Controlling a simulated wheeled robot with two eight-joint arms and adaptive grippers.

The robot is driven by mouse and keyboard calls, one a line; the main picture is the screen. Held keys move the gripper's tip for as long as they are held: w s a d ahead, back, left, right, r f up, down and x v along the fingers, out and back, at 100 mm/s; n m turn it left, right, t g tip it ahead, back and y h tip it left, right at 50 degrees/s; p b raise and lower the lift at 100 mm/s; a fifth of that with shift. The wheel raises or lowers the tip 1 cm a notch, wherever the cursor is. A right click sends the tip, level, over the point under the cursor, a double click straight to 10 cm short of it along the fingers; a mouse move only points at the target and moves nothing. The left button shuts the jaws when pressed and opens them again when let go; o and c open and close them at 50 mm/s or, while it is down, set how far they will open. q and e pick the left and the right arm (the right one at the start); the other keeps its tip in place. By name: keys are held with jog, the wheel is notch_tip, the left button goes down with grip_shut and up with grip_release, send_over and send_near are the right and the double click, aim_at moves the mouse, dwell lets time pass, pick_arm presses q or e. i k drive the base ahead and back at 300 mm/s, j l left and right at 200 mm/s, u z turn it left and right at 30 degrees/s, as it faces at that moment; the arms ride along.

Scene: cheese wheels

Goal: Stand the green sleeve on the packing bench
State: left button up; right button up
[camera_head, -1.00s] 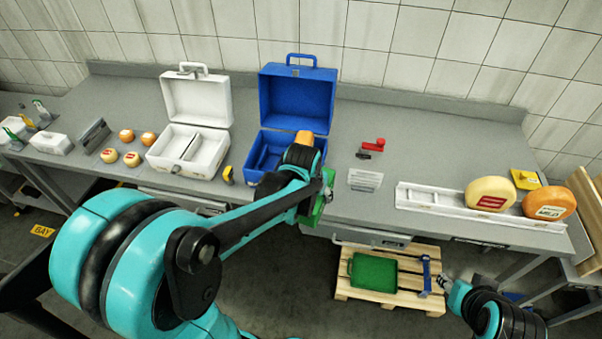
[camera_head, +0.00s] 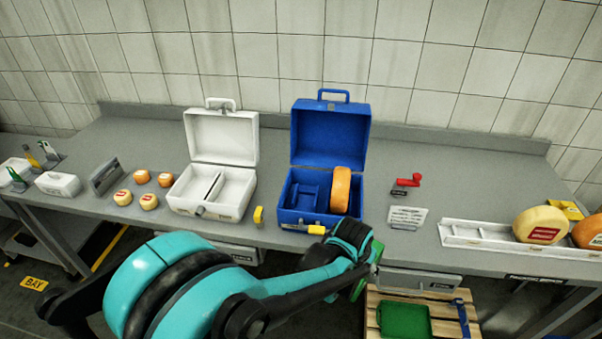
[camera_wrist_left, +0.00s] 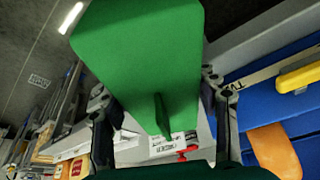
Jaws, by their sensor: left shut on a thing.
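The green sleeve (camera_wrist_left: 140,50) fills the upper middle of the left wrist view as a broad flat green panel, with a thin green fin near its lower end. My left gripper (camera_wrist_left: 160,105) is shut on it, one finger at each side. In the head view the left gripper (camera_head: 368,262) is at the bench's front edge, right of the blue case, and the sleeve (camera_head: 376,250) is mostly hidden behind my arm. The packing bench (camera_head: 465,155) runs across the view. My right gripper is out of view.
An open blue case (camera_head: 330,130) holds an upright orange wheel (camera_head: 341,190). An open white case (camera_head: 222,135) stands to its left. A red-handled tool (camera_head: 408,181) and a small sign (camera_head: 407,216) stand right of it. A white rail (camera_head: 470,235) carries cheese wheels. A green board (camera_head: 404,320) lies on a pallet below.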

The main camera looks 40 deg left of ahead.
aim_at(88, 168)
jog(key=k+j+z, duration=0.15)
jog(key=j+z, duration=0.3)
jog(key=k+j+z, duration=0.25)
jog(key=z, duration=0.25)
jog(key=k+j+z, duration=0.25)
jog(key=z, duration=0.2)
jog(key=k+j+z, duration=0.15)
jog(key=k+z, duration=0.15)
jog(key=z, duration=0.15)
jog(key=k+j, duration=0.1)
jog(key=k, duration=0.55)
jog(key=k+j, duration=0.15)
jog(key=k, duration=0.5)
